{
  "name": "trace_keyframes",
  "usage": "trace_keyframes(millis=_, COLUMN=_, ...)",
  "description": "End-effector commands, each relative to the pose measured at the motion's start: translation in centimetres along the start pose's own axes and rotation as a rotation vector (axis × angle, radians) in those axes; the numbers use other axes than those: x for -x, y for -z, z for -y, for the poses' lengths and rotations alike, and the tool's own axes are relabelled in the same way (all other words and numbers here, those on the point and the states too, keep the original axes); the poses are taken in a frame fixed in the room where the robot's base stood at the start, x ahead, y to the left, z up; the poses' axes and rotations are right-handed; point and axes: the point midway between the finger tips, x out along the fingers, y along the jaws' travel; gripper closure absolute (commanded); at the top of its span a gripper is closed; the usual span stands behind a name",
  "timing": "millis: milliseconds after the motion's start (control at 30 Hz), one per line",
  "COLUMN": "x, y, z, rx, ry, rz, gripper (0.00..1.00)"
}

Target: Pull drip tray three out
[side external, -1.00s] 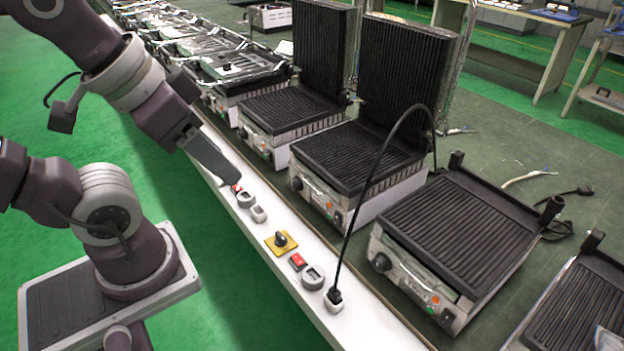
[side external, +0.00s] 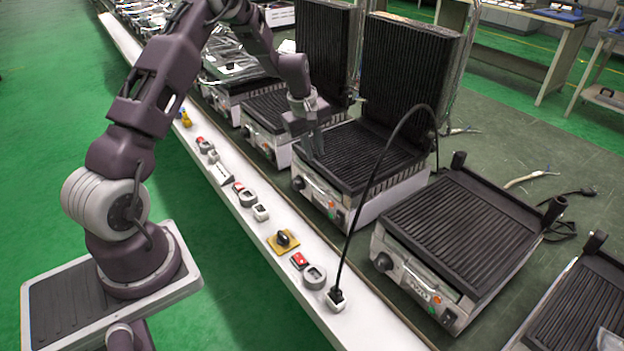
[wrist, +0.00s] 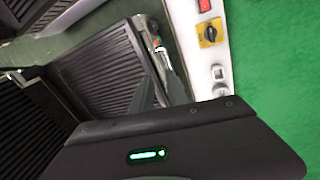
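Several contact grills stand in a row in the side external view. My gripper (side external: 316,152) points down at the front left of an open-lidded grill (side external: 365,152), close to its ribbed lower plate. I cannot tell whether it touches the grill. The grill's front panel (side external: 322,196) carries a knob and an orange-marked switch. No drip tray is clearly distinguishable, and I cannot tell which one is number three. In the wrist view my grey fingers (wrist: 158,88) reach over a dark ribbed plate (wrist: 100,75) near a metal front edge. Nothing is clearly held; the finger gap is unclear.
A white ledge (side external: 268,222) with switches and sockets runs along the grill fronts. A black cable (side external: 366,190) arches from a socket past the grill's right side. A lidless grill (side external: 460,232) stands to the right. Raised lids (side external: 410,75) stand behind the plates. Green floor is open at left.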

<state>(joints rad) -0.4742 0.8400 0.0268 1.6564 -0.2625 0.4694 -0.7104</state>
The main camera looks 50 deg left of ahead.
Motion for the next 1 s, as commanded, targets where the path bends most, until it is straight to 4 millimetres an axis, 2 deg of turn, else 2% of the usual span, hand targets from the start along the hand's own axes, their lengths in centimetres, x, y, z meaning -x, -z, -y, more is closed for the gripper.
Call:
trace_keyframes(millis=33, x=-2.5, y=1.1, z=0.8, rx=0.057, ry=0.016, rz=0.005, gripper=0.81)
trace_keyframes(millis=100, x=-4.5, y=1.9, z=1.3, rx=0.112, ry=0.024, rz=0.006, gripper=0.81)
trace_keyframes(millis=500, x=-11.5, y=2.2, z=1.9, rx=0.137, ry=0.029, rz=0.007, gripper=0.81)
trace_keyframes(millis=633, x=-12.4, y=2.2, z=1.9, rx=0.136, ry=0.029, rz=0.007, gripper=0.81)
trace_keyframes(millis=867, x=-12.5, y=2.2, z=1.9, rx=0.134, ry=0.029, rz=0.007, gripper=0.81)
trace_keyframes(millis=967, x=-12.5, y=2.2, z=1.9, rx=0.134, ry=0.029, rz=0.007, gripper=1.0)
trace_keyframes(millis=1000, x=-12.5, y=2.2, z=1.9, rx=0.134, ry=0.029, rz=0.007, gripper=1.0)
